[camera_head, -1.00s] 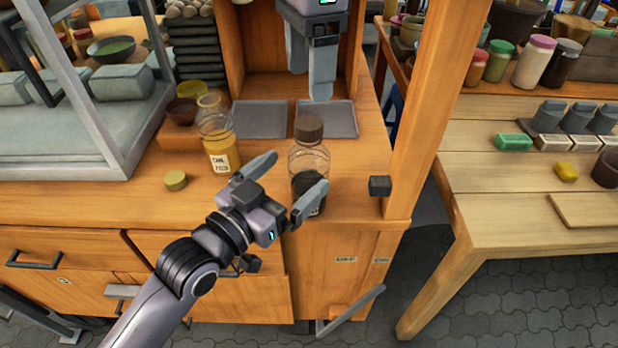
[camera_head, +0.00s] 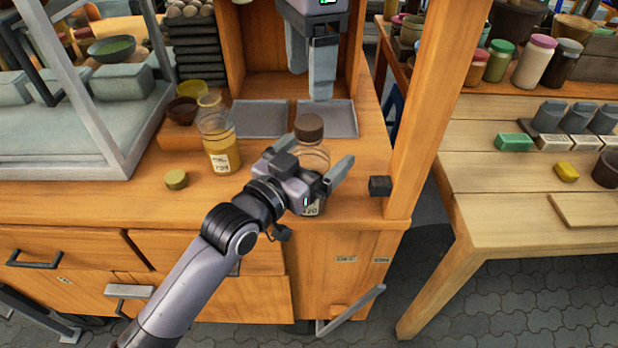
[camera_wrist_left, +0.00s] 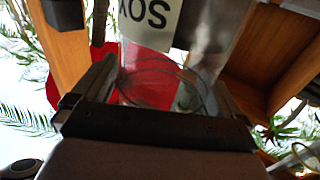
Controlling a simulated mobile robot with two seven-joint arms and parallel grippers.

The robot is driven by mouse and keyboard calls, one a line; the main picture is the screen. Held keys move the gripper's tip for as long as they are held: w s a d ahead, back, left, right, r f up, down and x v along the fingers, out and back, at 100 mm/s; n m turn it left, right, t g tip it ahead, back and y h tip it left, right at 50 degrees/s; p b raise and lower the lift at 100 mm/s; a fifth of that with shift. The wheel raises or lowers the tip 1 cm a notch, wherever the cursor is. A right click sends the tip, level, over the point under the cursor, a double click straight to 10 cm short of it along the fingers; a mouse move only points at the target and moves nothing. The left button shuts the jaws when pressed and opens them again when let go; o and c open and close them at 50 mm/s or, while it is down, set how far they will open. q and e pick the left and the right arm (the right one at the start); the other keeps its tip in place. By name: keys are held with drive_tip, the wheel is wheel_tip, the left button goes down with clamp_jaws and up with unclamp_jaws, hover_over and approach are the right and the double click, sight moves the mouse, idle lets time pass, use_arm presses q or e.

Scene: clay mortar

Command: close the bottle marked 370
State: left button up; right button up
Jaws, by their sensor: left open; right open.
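A clear bottle (camera_head: 312,157) with a brown cap (camera_head: 309,127) on top stands upright near the counter's front edge. Its label is mostly covered by my left gripper, and I cannot read the number surely. My left gripper (camera_head: 322,172) is open in front of it; one finger shows right of the bottle. In the left wrist view a clear bottle (camera_wrist_left: 150,85) with a white label lies between the finger lines. An uncapped bottle of yellow content (camera_head: 220,150) stands to the left, its label too small to read. A round yellowish lid (camera_head: 176,180) lies beside it. My right gripper (camera_head: 310,88) is open, pointing down above the trays.
Two grey trays (camera_head: 262,120) lie behind the bottles. A wooden post (camera_head: 412,110) with a dark block (camera_head: 380,186) rises at right. A grey metal frame (camera_head: 85,110) stands at left. The counter's front left part is clear.

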sight(309, 122)
use_arm(q)
clamp_jaws()
use_arm(e)
drive_tip(key=shift+s+a, duration=0.1)
idle(0.5)
drive_tip(key=shift+f, duration=4)
drive_tip(key=c, duration=1.1)
drive_tip(key=shift+c, duration=0.2)
